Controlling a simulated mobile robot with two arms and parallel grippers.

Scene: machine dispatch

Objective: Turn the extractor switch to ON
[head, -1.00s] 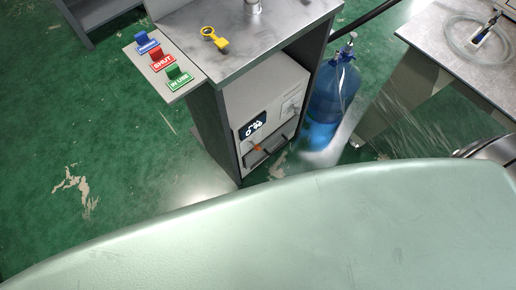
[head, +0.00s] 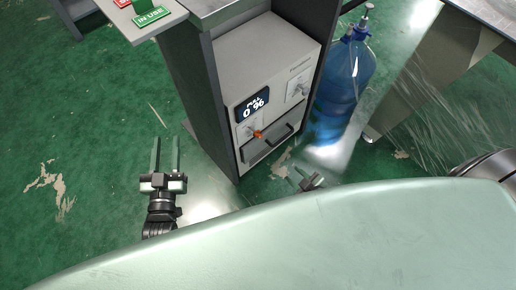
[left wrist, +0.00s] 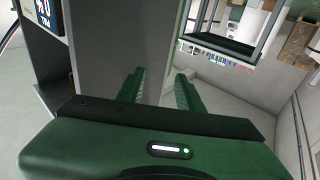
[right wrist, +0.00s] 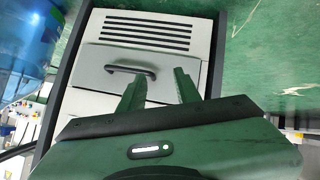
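The extractor is a grey box (head: 262,75) in a dark cabinet, with a display (head: 253,105) reading 0 %. A switch plate with a small knob (head: 298,88) is at its upper right, and an orange-tipped knob (head: 257,134) is below the display. I cannot read the switch's position. My left gripper (head: 167,140) is open and empty, left of the cabinet. My right gripper (head: 307,179) is low in front of the cabinet, partly hidden by my body. In the right wrist view its fingers (right wrist: 158,90) are apart and empty, facing a panel with a dark handle (right wrist: 130,70).
A blue water bottle (head: 343,85) stands right of the cabinet. A table (head: 480,15) with clear hanging sheeting is farther right. A shelf with a green IN USE sign (head: 150,15) juts out at the cabinet's upper left. The green floor at left is clear.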

